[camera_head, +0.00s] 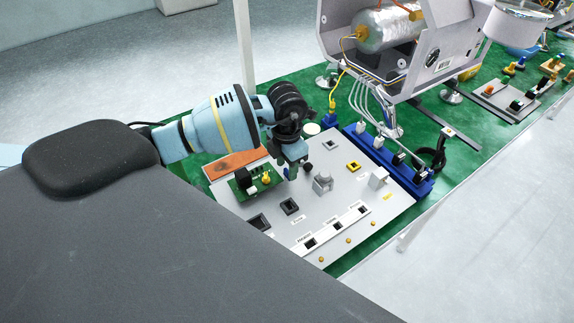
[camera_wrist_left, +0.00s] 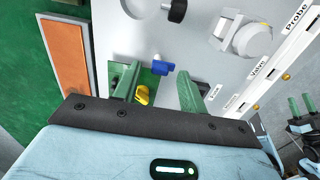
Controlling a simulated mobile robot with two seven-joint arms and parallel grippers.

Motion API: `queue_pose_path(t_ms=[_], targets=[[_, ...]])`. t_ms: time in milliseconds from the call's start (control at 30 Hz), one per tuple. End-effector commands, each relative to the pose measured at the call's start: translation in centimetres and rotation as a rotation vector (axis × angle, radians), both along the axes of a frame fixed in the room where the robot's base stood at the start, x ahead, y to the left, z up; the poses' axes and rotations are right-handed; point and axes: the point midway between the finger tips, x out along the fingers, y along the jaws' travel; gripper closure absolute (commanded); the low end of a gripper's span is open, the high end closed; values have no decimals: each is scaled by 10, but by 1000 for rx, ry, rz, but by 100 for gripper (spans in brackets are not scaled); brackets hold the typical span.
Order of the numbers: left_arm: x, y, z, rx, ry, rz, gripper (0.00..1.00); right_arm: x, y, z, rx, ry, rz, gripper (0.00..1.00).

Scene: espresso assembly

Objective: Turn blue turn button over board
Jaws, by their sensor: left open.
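The blue turn button (camera_wrist_left: 163,68) shows in the left wrist view, at the edge of the small green board (camera_wrist_left: 149,78). A yellow button (camera_wrist_left: 142,95) sits beside it on the same board. In the head view the green board (camera_head: 243,190) carries a black part and a yellow button (camera_head: 266,178); I cannot make out the blue one there. My left gripper (camera_head: 289,171) points down over the grey panel, just right of the board. In its wrist view the gripper (camera_wrist_left: 160,84) is open, with the blue button between its fingers, apart from both.
The grey panel (camera_head: 318,215) bears sockets, a knob and a labelled white strip (camera_head: 325,233). An orange plate (camera_head: 230,163) lies at its far left. A blue rail with connectors (camera_head: 385,158) and the espresso machine (camera_head: 395,50) stand beyond. Dark parts with green fingers, probably my right gripper (camera_wrist_left: 301,106), show at the wrist view's right edge.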

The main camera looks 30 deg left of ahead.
Motion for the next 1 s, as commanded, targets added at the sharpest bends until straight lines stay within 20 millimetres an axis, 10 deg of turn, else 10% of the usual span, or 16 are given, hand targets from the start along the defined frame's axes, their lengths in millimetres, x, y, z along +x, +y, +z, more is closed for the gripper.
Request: queue_pose_path(t_ms=[400, 700, 1000], targets=[[0, 0, -8, 1, -1, -1, 60, 2, 4, 1, 10, -3, -12, 59], [0, 0, -8, 0, -1, -1, 99, 2, 3, 1, 9, -3, -10, 59], [0, 0, -8, 0, -1, -27, 100, 1, 1, 0, 2, -2, -2, 59]])
